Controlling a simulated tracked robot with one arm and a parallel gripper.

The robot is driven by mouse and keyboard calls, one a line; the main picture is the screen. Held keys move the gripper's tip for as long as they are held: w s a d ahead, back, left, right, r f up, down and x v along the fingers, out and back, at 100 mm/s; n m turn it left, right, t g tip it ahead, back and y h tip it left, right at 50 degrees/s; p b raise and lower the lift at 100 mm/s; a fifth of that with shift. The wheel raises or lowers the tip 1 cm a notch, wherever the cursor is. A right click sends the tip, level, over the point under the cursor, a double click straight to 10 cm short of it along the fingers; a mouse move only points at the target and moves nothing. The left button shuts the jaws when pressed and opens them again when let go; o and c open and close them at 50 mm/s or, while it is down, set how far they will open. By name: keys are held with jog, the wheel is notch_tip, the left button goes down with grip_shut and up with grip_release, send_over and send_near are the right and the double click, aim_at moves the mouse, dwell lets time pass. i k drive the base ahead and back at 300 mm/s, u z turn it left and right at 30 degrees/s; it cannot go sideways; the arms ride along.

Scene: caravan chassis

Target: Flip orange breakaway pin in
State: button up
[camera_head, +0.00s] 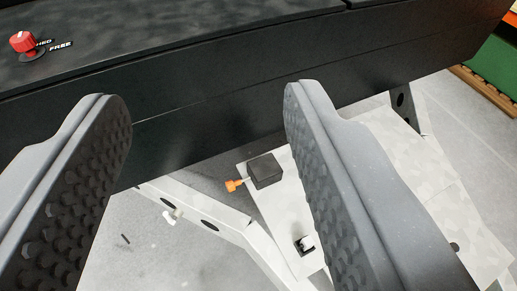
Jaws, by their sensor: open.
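The orange breakaway pin (234,185) shows in the head camera view, low and near the middle. It sticks out to the left of a small black box (265,171) on a pale frame plate, and a short thin shaft shows between the orange head and the box. My gripper (205,105) is open and empty, with its two textured grey fingers wide apart. In the picture the pin and box lie between the fingers, nearer the right one. The pin looks farther from the camera than the fingertips, with no contact visible.
A large black beam (200,85) crosses behind the fingertips. A red knob (23,42) stands on its top at the left, beside a label reading FREE. A pale frame rail (225,222) runs below the pin. A small black-and-white fitting (305,244) sits lower right. Grey floor shows beneath.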

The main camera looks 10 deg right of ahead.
aim_at(230, 185)
jog(key=z, duration=1.15)
jog(key=k, duration=1.25)
jog(key=u, duration=0.9)
jog(key=i, duration=1)
jog(key=z, duration=0.1)
